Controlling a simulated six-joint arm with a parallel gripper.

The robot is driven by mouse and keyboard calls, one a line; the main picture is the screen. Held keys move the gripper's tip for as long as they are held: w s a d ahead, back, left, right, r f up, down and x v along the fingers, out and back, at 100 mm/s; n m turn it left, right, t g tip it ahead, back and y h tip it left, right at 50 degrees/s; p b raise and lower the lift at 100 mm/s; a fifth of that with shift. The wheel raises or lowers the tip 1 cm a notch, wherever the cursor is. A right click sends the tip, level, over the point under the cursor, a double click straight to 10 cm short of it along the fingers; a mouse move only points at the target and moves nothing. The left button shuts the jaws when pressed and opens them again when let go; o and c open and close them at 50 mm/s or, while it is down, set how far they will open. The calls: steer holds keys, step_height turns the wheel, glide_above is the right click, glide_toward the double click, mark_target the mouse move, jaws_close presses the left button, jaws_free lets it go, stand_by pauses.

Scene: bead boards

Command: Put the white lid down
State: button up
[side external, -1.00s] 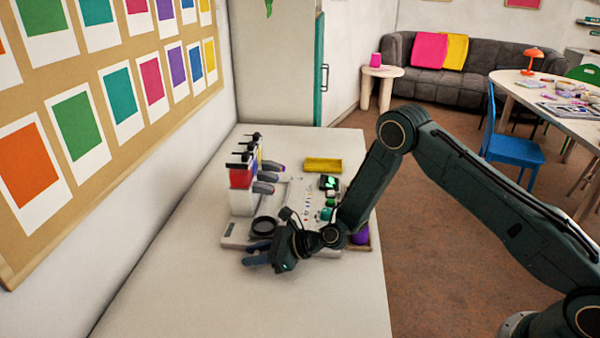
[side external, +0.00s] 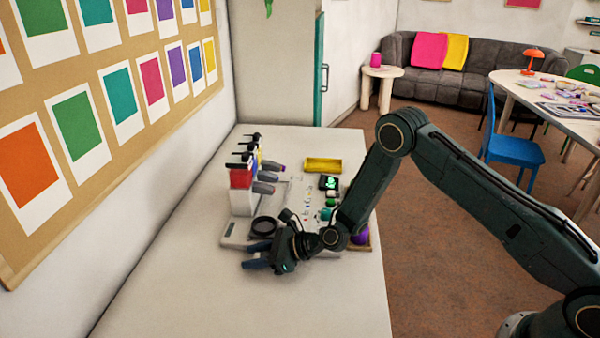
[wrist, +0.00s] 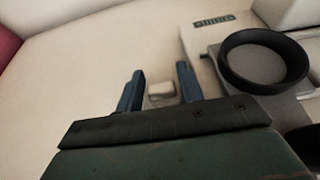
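The white lid (wrist: 160,90) shows in the wrist view as a small pale block between my two blue fingertips. A narrow gap shows between it and the fingers, and it appears to rest on the pale table top. My gripper (wrist: 160,88) is open around it, low over the table.
A black ring (wrist: 264,60) sits on the board (wrist: 205,45) to the right of my fingers. In the side view, bottle-like dispensers (side external: 243,185) stand at the board's left and a yellow tray (side external: 323,164) lies behind. The table (side external: 190,290) in front is clear.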

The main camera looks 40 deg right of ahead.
steer(key=v, duration=1.2)
steer(key=shift+r, duration=0.1)
stand_by(0.4)
steer(key=shift+a+r+n, duration=0.15)
steer(key=shift+r+n, duration=0.15)
steer(key=shift+r, duration=0.1)
steer(key=s+d+r+n+g+h, duration=0.15)
steer(key=s+r+n, duration=0.25)
steer(key=r+n, duration=0.4)
steer(key=s+r+n+g+h, duration=0.2)
steer(key=s+r+n, duration=0.3)
steer(key=r+n, duration=0.3)
steer(key=s+d+r+n+h, duration=0.2)
steer(key=s+d+r+n, duration=0.1)
steer(key=s, duration=0.4)
steer(key=s+d+r+n+h, duration=0.2)
steer(key=s+d+r+n, duration=0.1)
steer(key=s, duration=0.4)
steer(key=s+d+r+n+h, duration=0.2)
steer(key=s+d+r+n, duration=0.2)
steer(key=s, duration=0.3)
steer(key=shift+d, duration=0.25)
steer(key=shift+o, duration=0.2)
steer(key=shift+s+d+r+g, duration=0.1)
steer(key=shift+s+d+g, duration=0.15)
steer(key=shift+s, duration=0.3)
